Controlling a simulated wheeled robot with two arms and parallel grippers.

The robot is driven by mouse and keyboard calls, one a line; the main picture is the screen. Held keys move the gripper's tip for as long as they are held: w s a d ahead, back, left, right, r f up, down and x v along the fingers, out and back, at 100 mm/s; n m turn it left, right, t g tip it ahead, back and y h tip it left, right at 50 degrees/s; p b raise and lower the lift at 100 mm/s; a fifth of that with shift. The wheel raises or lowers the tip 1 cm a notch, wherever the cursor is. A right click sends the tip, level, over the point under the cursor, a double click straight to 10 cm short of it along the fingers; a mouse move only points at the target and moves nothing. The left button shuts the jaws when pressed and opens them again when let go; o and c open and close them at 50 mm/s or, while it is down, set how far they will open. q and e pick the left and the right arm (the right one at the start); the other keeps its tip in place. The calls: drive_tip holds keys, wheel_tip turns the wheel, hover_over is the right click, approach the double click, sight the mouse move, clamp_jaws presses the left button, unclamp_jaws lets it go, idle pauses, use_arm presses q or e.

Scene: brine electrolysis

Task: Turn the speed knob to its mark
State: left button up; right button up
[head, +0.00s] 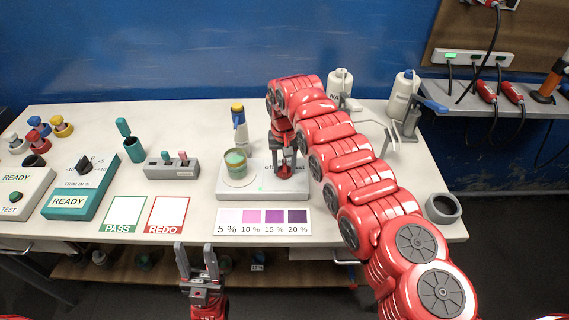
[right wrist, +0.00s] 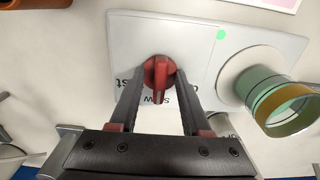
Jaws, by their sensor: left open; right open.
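The red speed knob (head: 285,171) sits on the right part of the white stirrer base (head: 237,194). In the right wrist view the knob (right wrist: 158,76) has a raised grip bar, and the base (right wrist: 140,32) has partly hidden lettering and a green dot. My right gripper (head: 284,158) is above the knob, pointing down; in the right wrist view its open fingers (right wrist: 158,92) lie on either side of the knob. I cannot tell whether they touch it. My left gripper (head: 196,262) is open and empty in front of the table's front edge.
A beaker with green contents (head: 236,163) stands on the base, left of the knob. A purple color chart (head: 264,222) lies in front. A grey holder (head: 171,169) stands to the left, and a dark ring (head: 443,208) lies at the right edge.

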clamp_jaws()
idle(0.5)
